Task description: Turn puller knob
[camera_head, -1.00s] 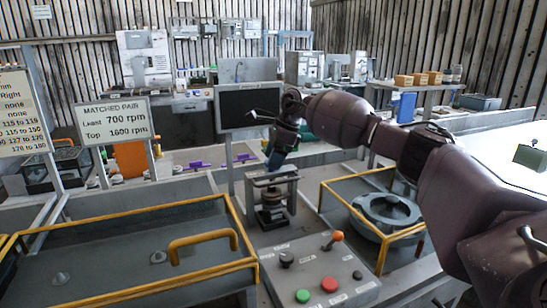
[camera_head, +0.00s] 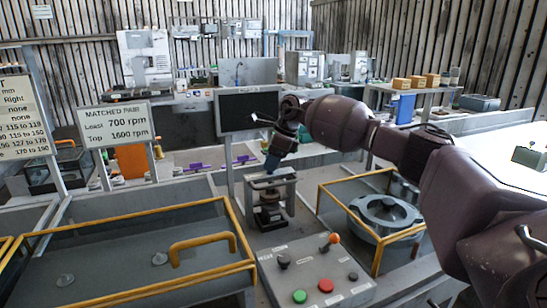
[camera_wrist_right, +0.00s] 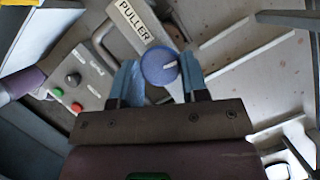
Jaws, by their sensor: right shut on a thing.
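In the head view my right gripper (camera_head: 272,164) points down at the top of the grey puller frame (camera_head: 288,188); the knob is hard to make out there. My left gripper is in neither view.
A control panel with a green button (camera_head: 300,296), a red button (camera_head: 326,285) and an orange-tipped lever (camera_head: 334,238) stands in front of the puller. A yellow-railed tray (camera_head: 110,272) lies left, a round grey housing (camera_head: 385,212) right. A dark monitor (camera_head: 249,108) stands behind.

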